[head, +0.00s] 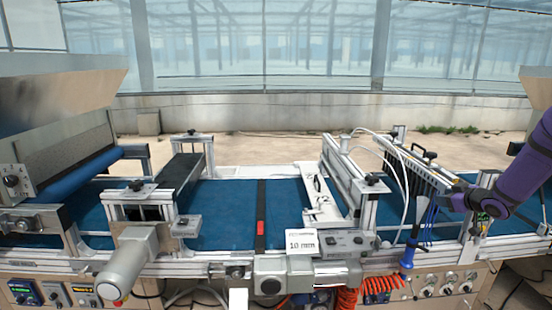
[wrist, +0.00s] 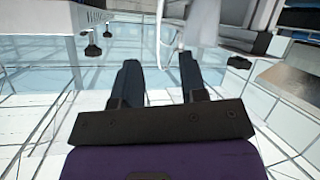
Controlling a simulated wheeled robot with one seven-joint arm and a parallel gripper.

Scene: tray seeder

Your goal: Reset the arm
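My purple arm (head: 518,178) reaches in from the right edge of the head view, over the right end of the seeder line. Its end is beside the white-framed unit (head: 425,172) with a row of nozzles; contact cannot be told. In the wrist view my gripper (wrist: 158,70) has its two dark fingers apart, with nothing held between them. White machine parts (wrist: 205,22) and a thin pale cable or tube show beyond the fingertips. The fingertips are hard to make out in the head view.
The blue conveyor belt (head: 225,225) runs left to right, with a hopper (head: 60,95) at left and metal frames across it. A "10 mm" sign (head: 302,241), a blue-handled hose tool (head: 407,258) and orange coiled hoses (head: 347,300) are at the front. Open floor lies behind.

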